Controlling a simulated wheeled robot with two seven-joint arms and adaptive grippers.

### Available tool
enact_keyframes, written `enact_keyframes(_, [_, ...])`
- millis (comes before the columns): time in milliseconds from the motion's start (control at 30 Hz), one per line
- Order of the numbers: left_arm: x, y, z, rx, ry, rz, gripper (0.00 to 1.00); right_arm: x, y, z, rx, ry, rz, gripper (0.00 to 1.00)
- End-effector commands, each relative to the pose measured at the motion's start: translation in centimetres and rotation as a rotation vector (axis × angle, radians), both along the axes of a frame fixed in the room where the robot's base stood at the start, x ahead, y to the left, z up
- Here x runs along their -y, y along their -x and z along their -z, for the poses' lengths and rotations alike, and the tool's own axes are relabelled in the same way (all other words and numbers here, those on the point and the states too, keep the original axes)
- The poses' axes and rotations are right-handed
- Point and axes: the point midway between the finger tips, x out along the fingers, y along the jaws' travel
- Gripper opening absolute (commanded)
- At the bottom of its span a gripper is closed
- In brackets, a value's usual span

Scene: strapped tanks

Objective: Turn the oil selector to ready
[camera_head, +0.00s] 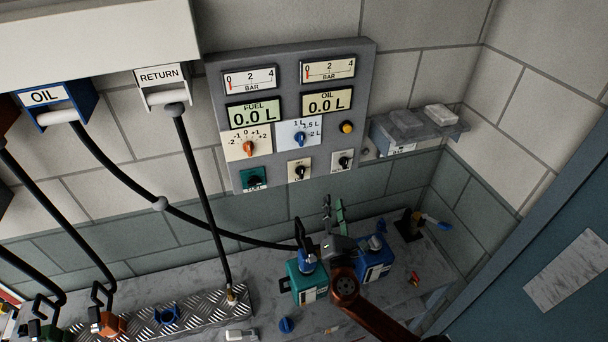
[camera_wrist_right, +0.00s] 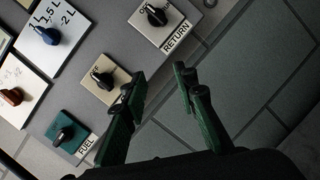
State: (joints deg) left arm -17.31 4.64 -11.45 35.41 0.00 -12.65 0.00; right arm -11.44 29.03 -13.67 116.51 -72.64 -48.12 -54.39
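The oil selector (camera_head: 299,171) is the black knob on the cream plate in the panel's bottom row, between the teal fuel plate and the return plate. In the right wrist view this middle knob (camera_wrist_right: 103,77) shows up close, and a finger covers much of its plate's label. I cannot make out which position its pointer marks. My right gripper (camera_head: 333,209) is open and empty, below and right of the knob in the head view. In the right wrist view its green fingers (camera_wrist_right: 160,92) are apart, with no knob between them. My left gripper is not in view.
The fuel knob (camera_wrist_right: 65,136) and return knob (camera_wrist_right: 153,14) flank the middle one. The panel (camera_head: 220,110) also has gauges, displays and dials. A teal can (camera_head: 309,285) and a blue can (camera_head: 374,262) stand below. A grey shelf (camera_head: 385,135) juts out at right.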

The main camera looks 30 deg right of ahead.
Motion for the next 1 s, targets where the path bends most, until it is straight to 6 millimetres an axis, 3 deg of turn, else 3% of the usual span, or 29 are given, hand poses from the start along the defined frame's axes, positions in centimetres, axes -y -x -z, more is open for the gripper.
enact_keyframes(33, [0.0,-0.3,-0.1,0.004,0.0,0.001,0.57,-1.6,-1.1,-1.8,-0.002,0.166,-0.03,0.27])
enact_keyframes(100, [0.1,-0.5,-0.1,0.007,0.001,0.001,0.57,-3.7,-2.0,-3.5,-0.004,0.355,-0.053,0.27])
enact_keyframes(300, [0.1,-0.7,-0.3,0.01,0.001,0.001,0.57,-6.6,-3.3,-5.2,-0.009,0.62,-0.075,0.27])
enact_keyframes(800, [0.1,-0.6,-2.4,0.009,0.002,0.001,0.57,-5.2,-9.3,-7.9,-0.008,0.629,-0.073,0.27])
enact_keyframes(1000, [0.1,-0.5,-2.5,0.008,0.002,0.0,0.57,-5.0,-10.1,-8.0,-0.01,0.628,-0.074,0.27])
